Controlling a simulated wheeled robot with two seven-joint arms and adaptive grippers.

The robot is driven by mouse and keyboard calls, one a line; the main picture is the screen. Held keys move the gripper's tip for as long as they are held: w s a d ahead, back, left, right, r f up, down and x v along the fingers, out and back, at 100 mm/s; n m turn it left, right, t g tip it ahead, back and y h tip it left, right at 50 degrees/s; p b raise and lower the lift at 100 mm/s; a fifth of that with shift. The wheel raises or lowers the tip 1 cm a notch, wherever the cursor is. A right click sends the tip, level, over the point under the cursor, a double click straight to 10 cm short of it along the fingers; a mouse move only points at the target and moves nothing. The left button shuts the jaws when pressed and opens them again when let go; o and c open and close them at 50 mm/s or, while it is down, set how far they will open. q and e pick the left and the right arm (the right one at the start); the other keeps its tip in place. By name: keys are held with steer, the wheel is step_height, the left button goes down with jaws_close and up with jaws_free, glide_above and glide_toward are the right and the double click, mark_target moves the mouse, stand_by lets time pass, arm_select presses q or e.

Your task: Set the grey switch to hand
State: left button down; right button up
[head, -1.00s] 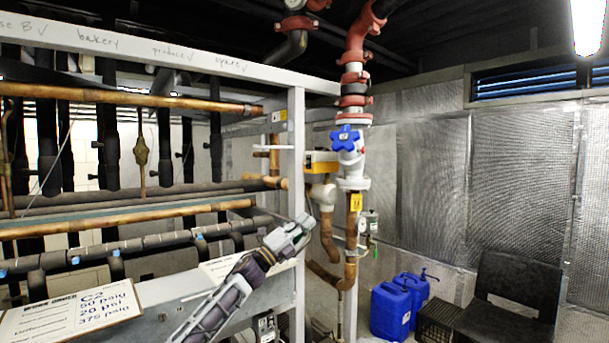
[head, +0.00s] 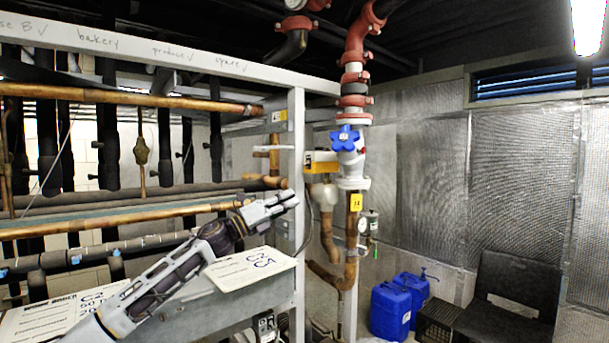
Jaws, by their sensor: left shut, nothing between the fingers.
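My left gripper (head: 285,201) is shut and empty. It is in front of the rack, with its tips pointing right, close in the picture to the white upright post (head: 298,120). I cannot make out the grey switch for certain. A small dark and grey box with pale markings (head: 266,325) is low on the rack below the tilted card; it may carry the switch, but its setting is too small to read. My gripper is above this box and apart from it. My right gripper is not in view.
A tilted white card (head: 250,268) lies on the grey rack beam below my left arm. Copper and black pipes run behind. Right of the post stand a pipe with a blue handwheel (head: 345,138) and a gauge (head: 363,225). Blue jugs (head: 390,310) and a black chair (head: 510,290) are farther right.

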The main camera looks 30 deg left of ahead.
arm_select(q)
steer(key=shift+s+r+m+g, duration=0.35)
steer(key=shift+s+r+m, duration=0.25)
steer(key=shift+s, duration=0.2)
steer(key=shift+s+r+m+g, duration=0.35)
steer(key=shift+s+r+m, duration=0.2)
steer(key=shift+s, duration=0.25)
steer(key=shift+s+r, duration=0.15)
steer(key=shift+s, duration=0.15)
